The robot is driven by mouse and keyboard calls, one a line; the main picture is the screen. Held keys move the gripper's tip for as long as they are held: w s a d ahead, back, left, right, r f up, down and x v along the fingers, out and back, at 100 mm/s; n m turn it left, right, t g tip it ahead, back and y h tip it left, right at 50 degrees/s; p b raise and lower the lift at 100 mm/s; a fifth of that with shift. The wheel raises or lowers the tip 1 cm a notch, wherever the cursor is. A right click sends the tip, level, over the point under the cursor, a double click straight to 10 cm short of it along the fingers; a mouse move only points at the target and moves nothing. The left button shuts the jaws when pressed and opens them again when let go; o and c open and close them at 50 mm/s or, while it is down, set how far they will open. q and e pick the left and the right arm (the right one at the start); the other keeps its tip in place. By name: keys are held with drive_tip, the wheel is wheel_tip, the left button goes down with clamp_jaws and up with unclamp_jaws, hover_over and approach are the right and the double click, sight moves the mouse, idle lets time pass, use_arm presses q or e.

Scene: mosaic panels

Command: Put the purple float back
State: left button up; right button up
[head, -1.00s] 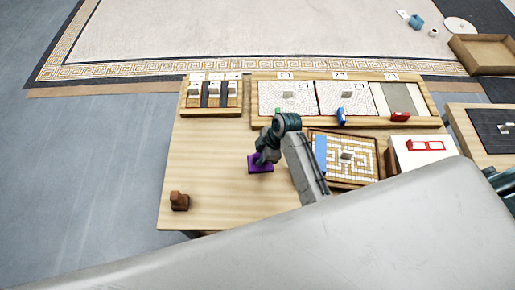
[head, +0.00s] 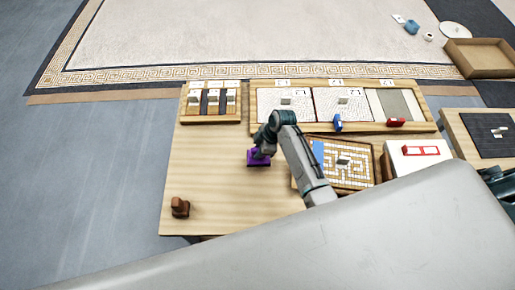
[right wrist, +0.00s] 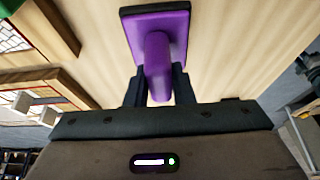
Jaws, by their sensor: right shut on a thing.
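The purple float (head: 257,159) is in my right gripper (head: 264,150), over the middle of the wooden table. In the right wrist view the float (right wrist: 160,35) shows a flat purple plate with a dark edge and a purple handle. The fingers of the right gripper (right wrist: 155,88) are shut on that handle. Whether the plate touches the table I cannot tell. A blue float (head: 338,122) and a red float (head: 396,122) stand along the front edge of the long panel board (head: 350,128). My left gripper is not in view.
A small sample board (head: 211,118) stands at the back left. A tray with a maze-like mosaic (head: 345,163) and a white box with a red frame (head: 420,151) lie right of my arm. A brown block (head: 180,207) sits front left.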

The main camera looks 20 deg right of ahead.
sight(257, 150)
drive_tip(key=w, duration=0.2)
drive_tip(key=shift+w+d+f, duration=0.1)
drive_tip(key=shift+w+d, duration=0.1)
drive_tip(key=shift+w, duration=0.1)
wheel_tip(257, 150, down, 3)
drive_tip(key=shift+f, duration=0.3)
drive_tip(key=shift+f, duration=0.15)
drive_tip(key=o, duration=0.9)
